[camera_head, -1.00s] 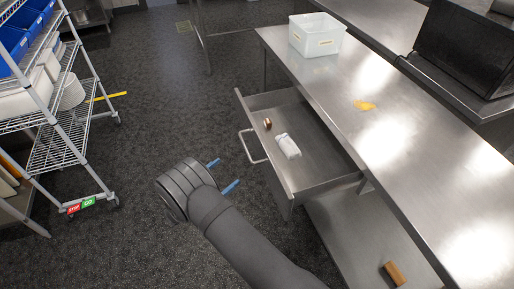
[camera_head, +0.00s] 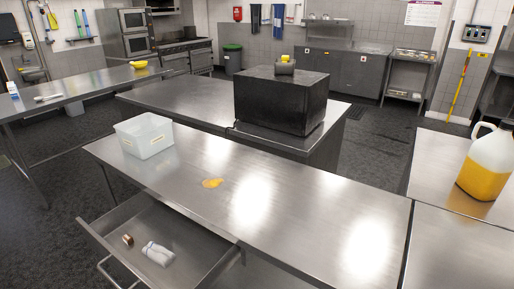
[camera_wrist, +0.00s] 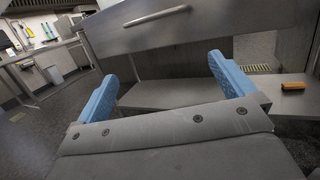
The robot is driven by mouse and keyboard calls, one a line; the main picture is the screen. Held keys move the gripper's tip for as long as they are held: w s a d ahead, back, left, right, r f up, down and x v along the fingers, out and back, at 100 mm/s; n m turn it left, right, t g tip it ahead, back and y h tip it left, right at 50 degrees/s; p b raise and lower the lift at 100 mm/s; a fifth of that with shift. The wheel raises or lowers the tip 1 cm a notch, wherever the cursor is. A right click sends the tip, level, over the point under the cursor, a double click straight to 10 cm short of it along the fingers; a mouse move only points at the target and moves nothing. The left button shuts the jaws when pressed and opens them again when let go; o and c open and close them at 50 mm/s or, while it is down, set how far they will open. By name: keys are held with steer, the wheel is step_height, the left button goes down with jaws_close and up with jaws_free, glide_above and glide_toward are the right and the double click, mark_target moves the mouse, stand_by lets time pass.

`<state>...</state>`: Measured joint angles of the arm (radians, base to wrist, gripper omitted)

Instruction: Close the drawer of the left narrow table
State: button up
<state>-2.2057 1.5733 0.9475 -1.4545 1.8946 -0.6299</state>
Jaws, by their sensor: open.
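The drawer (camera_head: 187,236) of the narrow steel table (camera_head: 285,205) is pulled out, at the lower left of the head view. A small brown-metallic item (camera_head: 127,240) and a white item (camera_head: 158,254) lie in it. Its bar handle (camera_head: 105,268) is partly cut off by the picture edge. In the wrist view the drawer's front panel (camera_wrist: 220,22) and handle (camera_wrist: 157,17) show at the top, ahead of my gripper. My gripper (camera_wrist: 164,82) is open and empty, its two blue fingers apart and not visibly touching the drawer. It is outside the head view.
A translucent white bin (camera_head: 145,140) and a yellow patch (camera_head: 213,183) are on the tabletop. A black box-like appliance (camera_head: 280,102) stands behind. A jug of yellow liquid (camera_head: 486,165) is at right. Below the drawer, an orange-brown block (camera_wrist: 293,86) lies on the lower shelf (camera_wrist: 165,92).

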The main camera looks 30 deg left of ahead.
steer(key=c, duration=1.4)
steer(key=shift+w+d+r, duration=0.1)
steer(key=shift+w+r, duration=0.15)
steer(key=shift+w, duration=0.05)
steer(key=c, duration=0.4)
steer(key=w+d+r+m+h, duration=0.1)
steer(key=w+d+h, duration=0.1)
steer(key=w+d+r+m+h, duration=0.1)
steer(key=w+d+r+h, duration=0.1)
steer(key=w+d+r+m+g+h, duration=0.1)
steer(key=w+d+m+h, duration=0.1)
steer(key=h, duration=0.1)
steer(key=shift+w+d+r, duration=0.1)
steer(key=shift+d+r, duration=0.2)
steer(key=shift+r, duration=0.1)
jaws_close()
steer(key=w, duration=1.3)
steer(key=shift+w, duration=0.35)
glide_above(210, 257)
steer(key=shift+s, duration=0.15)
steer(key=shift+w, duration=0.25)
steer(key=shift+r, duration=0.1)
